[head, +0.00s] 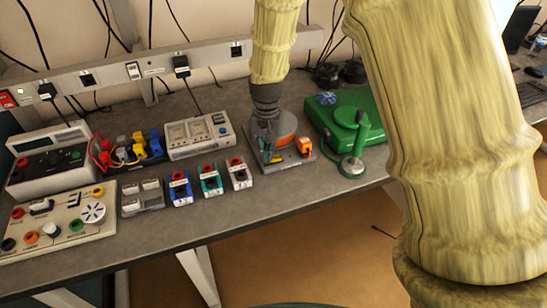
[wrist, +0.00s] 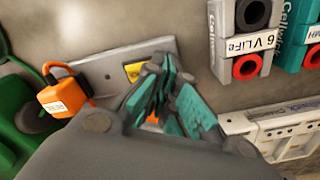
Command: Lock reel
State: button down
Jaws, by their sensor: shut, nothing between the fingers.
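A round orange part (head: 286,126), which looks like the reel, stands on a grey base plate (head: 270,167) near the bench's front edge. My arm and gripper hide much of it. A small orange block (head: 304,146) with a white label sits at the plate's right side. Whether the fingers touch anything is unclear.
A green machine (head: 345,107) with a crank handle (head: 360,140) stands close on the right. Small blue, teal and white terminal blocks (head: 210,181) stand to the left, with instruments (head: 197,137) behind. The bench front (head: 150,230) has a bare strip.

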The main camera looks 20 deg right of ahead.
jog(key=shift+f, duration=0.5)
dwell(0.3)
jog(key=shift+r, duration=0.1)
jog(key=shift+r+p, duration=2.9)
jog(key=shift+r, duration=0.55)
